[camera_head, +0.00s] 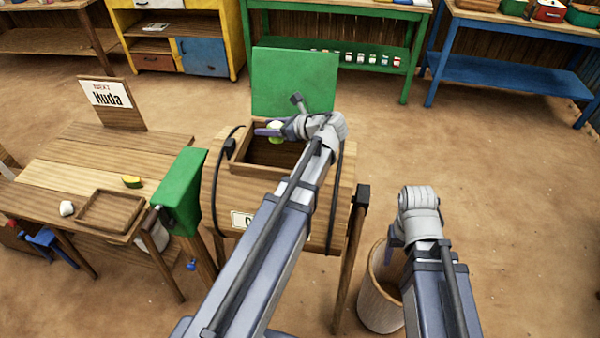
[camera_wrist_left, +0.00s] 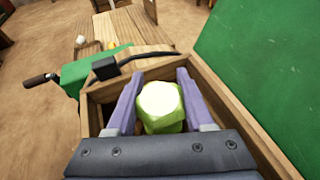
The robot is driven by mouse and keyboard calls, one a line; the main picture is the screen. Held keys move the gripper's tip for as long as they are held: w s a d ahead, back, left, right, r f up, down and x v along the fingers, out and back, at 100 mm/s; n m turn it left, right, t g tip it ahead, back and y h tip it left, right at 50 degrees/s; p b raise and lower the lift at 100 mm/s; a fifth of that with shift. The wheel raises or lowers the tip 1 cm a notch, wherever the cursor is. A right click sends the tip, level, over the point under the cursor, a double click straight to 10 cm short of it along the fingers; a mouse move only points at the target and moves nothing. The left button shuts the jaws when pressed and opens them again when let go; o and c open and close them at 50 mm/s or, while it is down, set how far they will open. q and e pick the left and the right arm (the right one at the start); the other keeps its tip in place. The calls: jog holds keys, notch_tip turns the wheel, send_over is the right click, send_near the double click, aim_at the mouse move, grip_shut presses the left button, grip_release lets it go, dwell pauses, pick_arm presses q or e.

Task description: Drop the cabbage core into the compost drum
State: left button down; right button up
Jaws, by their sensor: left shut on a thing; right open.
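The cabbage core (camera_wrist_left: 160,104), pale green with a whitish cut top, is between the fingers of my left gripper (camera_wrist_left: 155,90). In the head view the core (camera_head: 276,128) shows at the gripper's tip. The left gripper (camera_head: 272,131) is shut on it, over the square opening of the compost drum (camera_head: 222,190). The drum is a wooden barrel on legs, and its green lid (camera_head: 295,82) stands open behind the opening. The inside is dark and its contents are hidden. My right gripper (camera_head: 392,250) is open and empty, above a wooden bin.
A green box with a crank (camera_head: 180,192) is beside the drum. The wooden bin (camera_head: 375,300) stands right of the drum.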

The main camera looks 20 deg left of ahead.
pick_arm(q)
jog(key=shift+r, duration=0.4)
pick_arm(e)
jog(key=shift+o, duration=0.3)
jog(key=shift+r, duration=0.35)
pick_arm(q)
jog(key=f+b, duration=0.4)
jog(key=shift+s+f, duration=0.25)
jog(key=shift+f, duration=0.1)
pick_arm(e)
notch_tip(320, 180, down, 5)
jog(key=shift+r, duration=0.15)
pick_arm(q)
jog(key=shift+c, duration=1)
grip_release()
jog(key=p+v, duration=0.2)
jog(key=v, duration=0.5)
jog(key=shift+d+r+p, duration=0.15)
jog(key=shift+d+p, duration=0.2)
jog(key=shift+d, duration=0.05)
pick_arm(e)
jog(key=shift+r, duration=1.55)
